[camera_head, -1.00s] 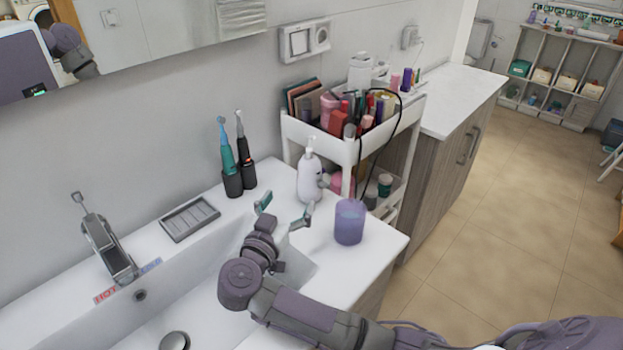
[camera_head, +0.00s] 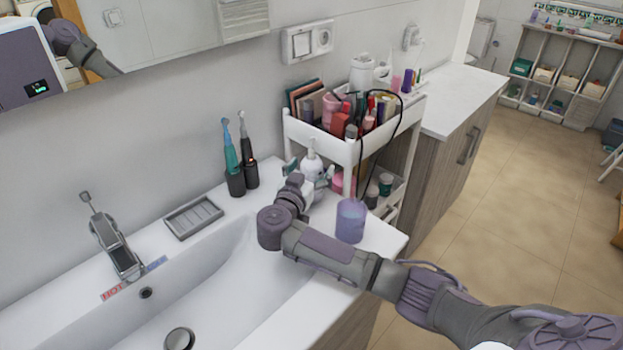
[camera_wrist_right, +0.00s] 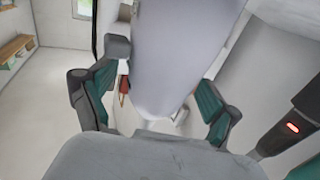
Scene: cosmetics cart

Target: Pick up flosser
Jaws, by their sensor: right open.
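A white pump-top bottle (camera_head: 311,160) stands upright at the back right corner of the sink top; I cannot tell whether it is the flosser. My right gripper (camera_head: 309,174) is open at the bottle, one finger on each side, with the wrist in front hiding its lower part. In the right wrist view, a large pale smooth body (camera_wrist_right: 175,55) fills the space between the teal pads of my right gripper (camera_wrist_right: 158,97). Contact cannot be told. My left gripper is out of view.
Two electric toothbrushes (camera_head: 230,155) (camera_head: 247,150) stand in dark holders left of the bottle. A purple cup (camera_head: 351,222) stands close to my right forearm. A white cart (camera_head: 338,148) full of cosmetics is behind. A grey soap dish (camera_head: 193,217) and the tap (camera_head: 117,248) are left.

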